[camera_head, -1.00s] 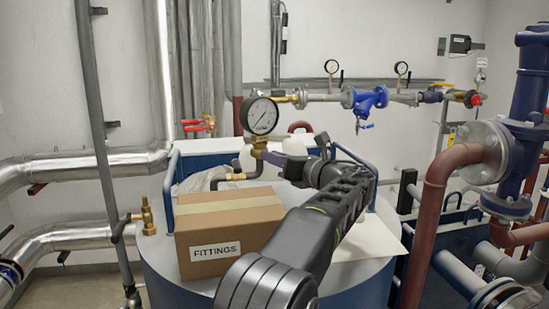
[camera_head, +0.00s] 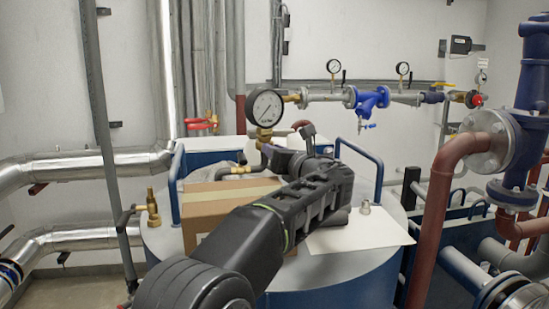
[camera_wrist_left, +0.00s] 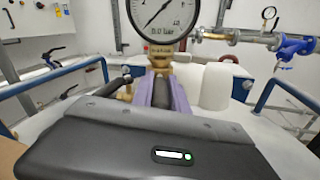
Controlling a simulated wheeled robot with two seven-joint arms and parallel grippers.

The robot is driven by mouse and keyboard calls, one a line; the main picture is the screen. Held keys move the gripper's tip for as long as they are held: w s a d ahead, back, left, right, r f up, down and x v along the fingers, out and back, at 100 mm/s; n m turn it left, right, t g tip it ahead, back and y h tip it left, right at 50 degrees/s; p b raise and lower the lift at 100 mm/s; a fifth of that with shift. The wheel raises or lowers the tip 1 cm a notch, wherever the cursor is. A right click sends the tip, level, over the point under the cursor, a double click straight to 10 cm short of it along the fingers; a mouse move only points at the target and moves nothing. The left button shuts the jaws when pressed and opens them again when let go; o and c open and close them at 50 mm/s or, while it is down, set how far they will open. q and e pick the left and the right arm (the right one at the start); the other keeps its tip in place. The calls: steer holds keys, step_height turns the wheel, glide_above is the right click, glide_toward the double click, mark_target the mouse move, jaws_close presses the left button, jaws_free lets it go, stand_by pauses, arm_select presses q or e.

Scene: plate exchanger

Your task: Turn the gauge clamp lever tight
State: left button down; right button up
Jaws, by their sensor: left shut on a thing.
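The round white pressure gauge (camera_head: 265,108) with a black rim stands upright on a brass fitting (camera_head: 264,134) above the tank; it shows large at the top of the wrist view (camera_wrist_left: 160,12). My left gripper (camera_head: 267,149) reaches in below the gauge. In the wrist view its two purple-grey fingers (camera_wrist_left: 161,88) are shut at the clamp just under the brass stem (camera_wrist_left: 160,58). The lever is between the fingers and mostly hidden by them. My right gripper is not in view.
A cardboard box (camera_head: 213,207) stands on the tank top (camera_head: 330,278), partly behind my left arm. A white sheet (camera_head: 340,238) with a small metal fitting (camera_head: 365,207) lies to the right. Blue rails (camera_head: 378,178) flank the tank. A brown-red pipe (camera_head: 430,230) rises at right.

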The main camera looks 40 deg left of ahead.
arm_select(q)
steer(key=c, duration=1.3)
jaws_free()
steer(key=shift+s+d+f, duration=0.1)
steer(key=shift+s+d, duration=0.1)
steer(key=shift+d, duration=0.35)
steer(key=b+v, duration=0.1)
steer(key=v, duration=0.5)
steer(key=shift+s+d+b, duration=0.2)
steer(key=shift+d+b, duration=0.1)
steer(key=shift+d, duration=0.05)
